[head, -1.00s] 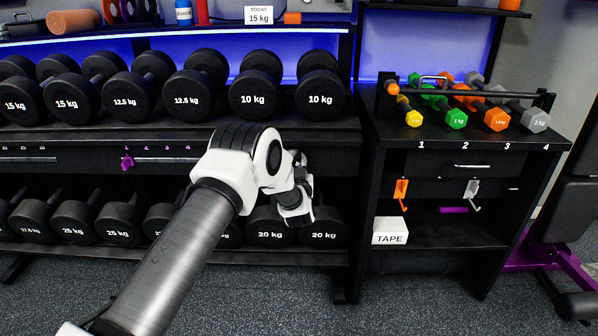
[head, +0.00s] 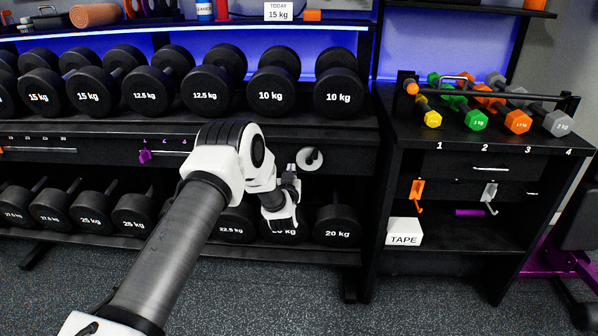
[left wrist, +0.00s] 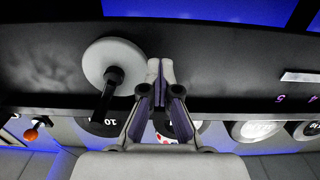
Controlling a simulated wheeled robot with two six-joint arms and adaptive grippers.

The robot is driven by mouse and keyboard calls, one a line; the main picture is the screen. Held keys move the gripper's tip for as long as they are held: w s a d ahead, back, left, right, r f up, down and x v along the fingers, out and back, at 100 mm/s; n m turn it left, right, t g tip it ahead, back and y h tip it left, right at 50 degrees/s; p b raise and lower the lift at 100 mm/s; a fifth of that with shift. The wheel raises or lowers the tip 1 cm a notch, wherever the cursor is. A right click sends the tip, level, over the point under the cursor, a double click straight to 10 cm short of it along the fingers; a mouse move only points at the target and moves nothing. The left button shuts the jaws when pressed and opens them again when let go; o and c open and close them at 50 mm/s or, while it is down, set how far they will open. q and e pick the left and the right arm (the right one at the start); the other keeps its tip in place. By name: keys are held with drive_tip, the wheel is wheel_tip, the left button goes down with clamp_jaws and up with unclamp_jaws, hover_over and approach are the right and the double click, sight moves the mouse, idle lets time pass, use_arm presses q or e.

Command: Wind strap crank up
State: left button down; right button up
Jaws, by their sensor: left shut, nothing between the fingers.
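The strap crank is a round white disc (head: 310,158) with a dark handle, on the black front of the dumbbell rack below the 10 kg dumbbells. In the left wrist view the disc (left wrist: 108,60) is left of my fingers, and its black handle (left wrist: 106,98) sticks out toward the camera. My left gripper (head: 291,176) is just below and left of the disc in the head view. Its fingers (left wrist: 160,72) are shut with nothing between them, apart from the handle in the picture. My right gripper is not in view. No strap can be made out.
Heavy dumbbells fill the rack shelves above (head: 339,92) and below (head: 337,228) the crank. A purple slider (head: 146,156) sits on the rack front at left. A side cabinet (head: 440,190) with orange and grey hooks and a TAPE box (head: 404,232) stands at right.

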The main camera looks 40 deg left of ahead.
use_arm(q)
drive_tip(key=r, duration=0.1)
drive_tip(key=r+p, duration=0.1)
drive_tip(key=a+r+p, duration=0.1)
drive_tip(key=shift+s, duration=0.3)
drive_tip(key=shift+d+r+p, duration=0.15)
drive_tip(key=shift+r+p, duration=0.45)
drive_tip(key=shift+r, duration=0.2)
drive_tip(key=shift+w+d+r+p, duration=0.15)
drive_tip(key=shift+d+r+p, duration=0.1)
drive_tip(key=shift+r, duration=0.1)
drive_tip(key=shift+w+d+r+p, duration=0.1)
drive_tip(key=shift+w+r+p, duration=0.1)
drive_tip(key=shift+r, duration=0.15)
drive_tip(key=shift+w+d+r, duration=0.3)
drive_tip(key=shift+d+r, duration=0.15)
drive_tip(key=shift+d, duration=0.15)
drive_tip(key=shift+w+d, duration=0.45)
drive_tip(key=shift+d, duration=0.25)
drive_tip(key=shift+w+d, duration=0.4)
drive_tip(key=shift+d, duration=0.3)
drive_tip(key=c, duration=1)
unclamp_jaws()
drive_tip(key=shift+o, duration=0.2)
